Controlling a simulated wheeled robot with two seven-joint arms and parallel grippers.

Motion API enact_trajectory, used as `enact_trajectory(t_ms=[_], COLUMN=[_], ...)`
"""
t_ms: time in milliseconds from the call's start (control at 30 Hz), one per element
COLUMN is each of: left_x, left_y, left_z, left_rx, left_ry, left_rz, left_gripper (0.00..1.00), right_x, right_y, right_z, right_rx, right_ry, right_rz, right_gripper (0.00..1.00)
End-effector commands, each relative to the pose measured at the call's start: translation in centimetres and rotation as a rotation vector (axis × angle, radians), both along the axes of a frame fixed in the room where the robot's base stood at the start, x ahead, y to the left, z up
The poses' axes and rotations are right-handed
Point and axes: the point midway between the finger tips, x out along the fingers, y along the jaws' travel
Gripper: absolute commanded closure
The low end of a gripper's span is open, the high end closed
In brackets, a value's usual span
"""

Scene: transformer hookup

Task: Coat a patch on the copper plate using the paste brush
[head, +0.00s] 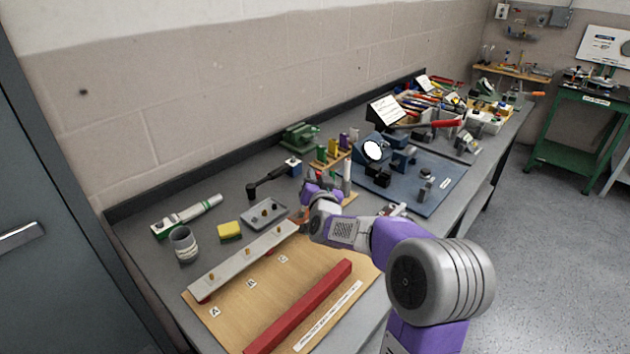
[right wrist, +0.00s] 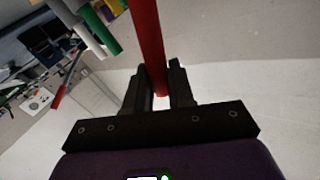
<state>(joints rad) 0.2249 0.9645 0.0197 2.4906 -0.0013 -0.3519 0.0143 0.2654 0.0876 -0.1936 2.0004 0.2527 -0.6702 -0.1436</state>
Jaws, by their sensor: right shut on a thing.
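My right gripper (head: 318,192) is over the bench beside the tool rack, above the back right end of the wooden board. In the right wrist view its jaws (right wrist: 160,88) are shut on a red rod (right wrist: 148,40), which looks like a tool handle. Its far end is out of the picture, so I cannot tell whether it is the paste brush. I cannot pick out the copper plate for sure. A long grey bar (head: 238,262) with small copper-coloured studs lies along the wooden board (head: 262,290). My left gripper is not in view.
The wooden rack (head: 322,166) with coloured handles stands close behind my gripper. A grey tray (head: 265,215), yellow sponge (head: 229,231) and cup (head: 184,245) stand left of it. A red bar (head: 300,308) crosses the board's front. A blue mat (head: 425,205) with devices lies right.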

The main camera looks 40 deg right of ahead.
Motion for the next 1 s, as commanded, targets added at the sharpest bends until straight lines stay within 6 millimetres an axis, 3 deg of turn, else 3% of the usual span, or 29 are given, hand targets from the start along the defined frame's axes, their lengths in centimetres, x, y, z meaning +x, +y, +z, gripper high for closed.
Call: enact_trajectory(t_ms=[467,1000], left_x=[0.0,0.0], left_y=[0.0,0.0], left_z=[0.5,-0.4], left_rx=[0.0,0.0], left_ry=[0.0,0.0], left_rz=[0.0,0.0], left_gripper=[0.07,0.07], right_x=[-0.1,0.0], right_y=[1.8,-0.1], right_z=[0.0,-0.1], right_rx=[0.004,0.002], right_ry=[0.002,0.0], right_rz=[0.002,0.0], right_gripper=[1.0,1.0])
